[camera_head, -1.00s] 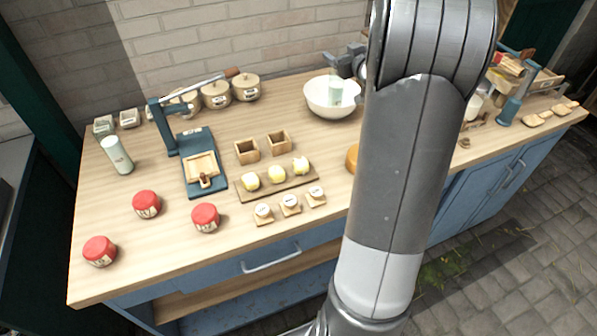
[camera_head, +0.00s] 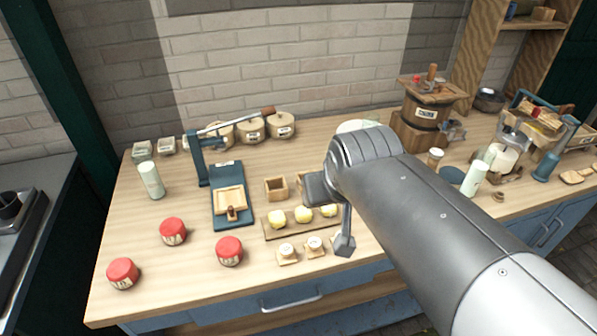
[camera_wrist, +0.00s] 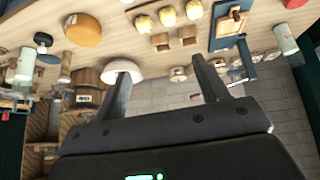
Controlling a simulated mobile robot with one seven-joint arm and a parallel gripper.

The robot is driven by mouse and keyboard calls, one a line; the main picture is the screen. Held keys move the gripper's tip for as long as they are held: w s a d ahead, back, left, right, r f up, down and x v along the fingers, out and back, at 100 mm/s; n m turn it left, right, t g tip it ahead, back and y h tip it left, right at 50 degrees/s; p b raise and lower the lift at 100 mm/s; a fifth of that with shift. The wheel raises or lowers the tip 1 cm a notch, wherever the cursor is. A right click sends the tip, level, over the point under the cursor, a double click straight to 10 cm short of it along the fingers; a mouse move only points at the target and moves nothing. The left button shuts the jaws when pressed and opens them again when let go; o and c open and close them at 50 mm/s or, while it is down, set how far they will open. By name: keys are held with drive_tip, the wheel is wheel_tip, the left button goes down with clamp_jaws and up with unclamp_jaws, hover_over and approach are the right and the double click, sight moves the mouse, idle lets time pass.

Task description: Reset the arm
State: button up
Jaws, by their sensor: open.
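My gripper (camera_wrist: 164,92) is open, with its two dark fingers apart and nothing between them in the wrist view. In the head view my arm reaches in from the lower right, and part of my gripper (camera_head: 343,225) hangs over the worktop near the small wooden blocks. The wrist view is upside down, with the worktop (camera_wrist: 25,20) at the top and the brick wall at the bottom. A white bowl (camera_wrist: 122,68) shows behind the left finger; in the head view its rim (camera_head: 357,126) is mostly hidden by my arm.
The table (camera_head: 130,215) carries three red-lidded jars (camera_head: 173,231), a blue press (camera_head: 232,190), a board with yellow lumps (camera_head: 300,222), wooden boxes (camera_head: 276,188), and a wooden churn (camera_head: 428,105). A green cup (camera_head: 151,180) stands at left.

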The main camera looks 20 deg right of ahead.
drive_tip(key=shift+n+g+y, duration=0.3)
drive_tip(key=shift+g+y, duration=0.2)
drive_tip(key=shift+g, duration=0.1)
drive_tip(key=s+a, duration=0.1)
drive_tip(key=s+a+f, duration=0.1)
drive_tip(key=s, duration=0.2)
drive_tip(key=shift+s+a+f, duration=0.25)
drive_tip(key=shift+s+a, duration=0.15)
drive_tip(key=shift+o, duration=0.4)
